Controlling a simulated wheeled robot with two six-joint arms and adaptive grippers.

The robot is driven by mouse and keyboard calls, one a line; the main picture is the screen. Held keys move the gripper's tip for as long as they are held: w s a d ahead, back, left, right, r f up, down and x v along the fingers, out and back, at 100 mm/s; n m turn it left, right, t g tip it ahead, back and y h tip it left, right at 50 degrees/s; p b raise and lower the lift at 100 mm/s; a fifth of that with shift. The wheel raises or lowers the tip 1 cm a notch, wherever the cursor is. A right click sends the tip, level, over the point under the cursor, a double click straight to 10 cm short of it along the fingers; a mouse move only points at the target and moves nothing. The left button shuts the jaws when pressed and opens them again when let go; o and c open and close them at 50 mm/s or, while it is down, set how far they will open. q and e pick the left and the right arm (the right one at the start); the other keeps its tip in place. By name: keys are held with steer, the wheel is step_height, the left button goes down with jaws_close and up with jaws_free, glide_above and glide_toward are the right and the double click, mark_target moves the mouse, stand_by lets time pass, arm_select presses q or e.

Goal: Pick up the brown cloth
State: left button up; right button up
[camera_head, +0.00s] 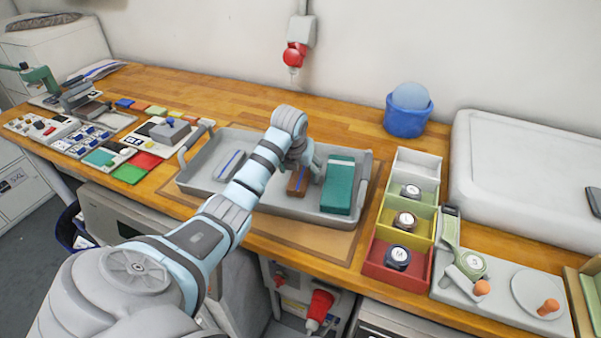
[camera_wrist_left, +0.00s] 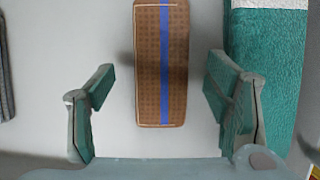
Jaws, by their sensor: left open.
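The brown cloth (camera_head: 297,182) lies in the grey tray (camera_head: 290,207), between a grey cloth and a green one. In the left wrist view the brown cloth (camera_wrist_left: 161,65) is a narrow folded block with a blue stripe along it. My left gripper (camera_head: 305,168) is over the tray at the brown cloth. In the wrist view its open fingers (camera_wrist_left: 162,100) stand on either side of the cloth's near end, apart from it, with nothing between them held. The arm hides part of the tray. My right gripper is not in view.
The green cloth (camera_head: 338,184) lies close to the right of the brown one, near the right finger in the wrist view. The grey cloth (camera_head: 229,165) lies to the left. Coloured bins (camera_head: 384,273) and a blue bucket (camera_head: 407,121) stand right of the tray.

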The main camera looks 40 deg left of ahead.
arm_select(q)
steer(key=shift+w+a+f, duration=0.1)
steer(key=shift+w+f, duration=0.1)
steer(key=shift+f, duration=0.5)
steer(key=shift+c, duration=0.4)
steer(key=c, duration=1.2)
steer(key=shift+o, duration=0.2)
steer(key=shift+r, duration=0.15)
